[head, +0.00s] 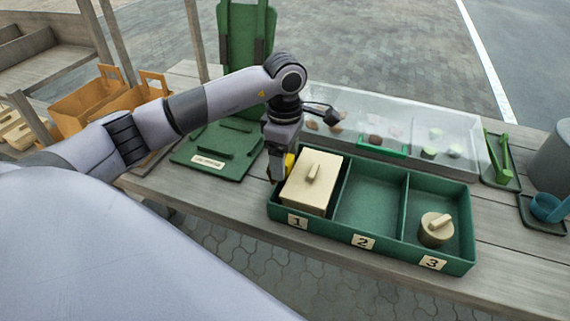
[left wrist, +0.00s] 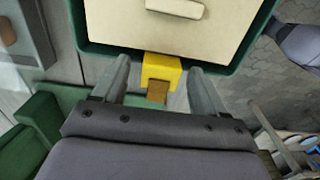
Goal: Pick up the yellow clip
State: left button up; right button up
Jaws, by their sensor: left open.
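The yellow clip (left wrist: 161,70) sits at the outer rim of the green tray (left wrist: 95,47), beside the cream box, with a brown part pointing toward my gripper. In the head view a little of the clip (head: 290,161) shows at the tray's left end, mostly hidden by my gripper. My left gripper (head: 274,172) points down there. In the left wrist view its fingers (left wrist: 158,84) are open, one on each side of the clip, with gaps between them and it. My right gripper is not in view.
The tray has three numbered compartments: a cream lidded box (head: 312,182) in 1, 2 empty, and a round cream piece (head: 436,230) in 3. A clear case (head: 400,125) stands behind. A green board (head: 215,150) lies to the left.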

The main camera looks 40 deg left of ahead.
pick_arm(q)
jog(key=shift+f, duration=0.15)
jog(key=shift+c, duration=0.3)
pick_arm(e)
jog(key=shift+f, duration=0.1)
pick_arm(q)
jog(key=c, duration=1)
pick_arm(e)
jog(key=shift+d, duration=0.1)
pick_arm(q)
notch_tip(320, 180, up, 25)
jog(key=p, duration=0.6)
jog(key=shift+f+p, duration=0.2)
jog(key=shift+p, duration=0.15)
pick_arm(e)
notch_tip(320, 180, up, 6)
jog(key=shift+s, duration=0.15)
pick_arm(q)
jog(key=shift+f, duration=0.1)
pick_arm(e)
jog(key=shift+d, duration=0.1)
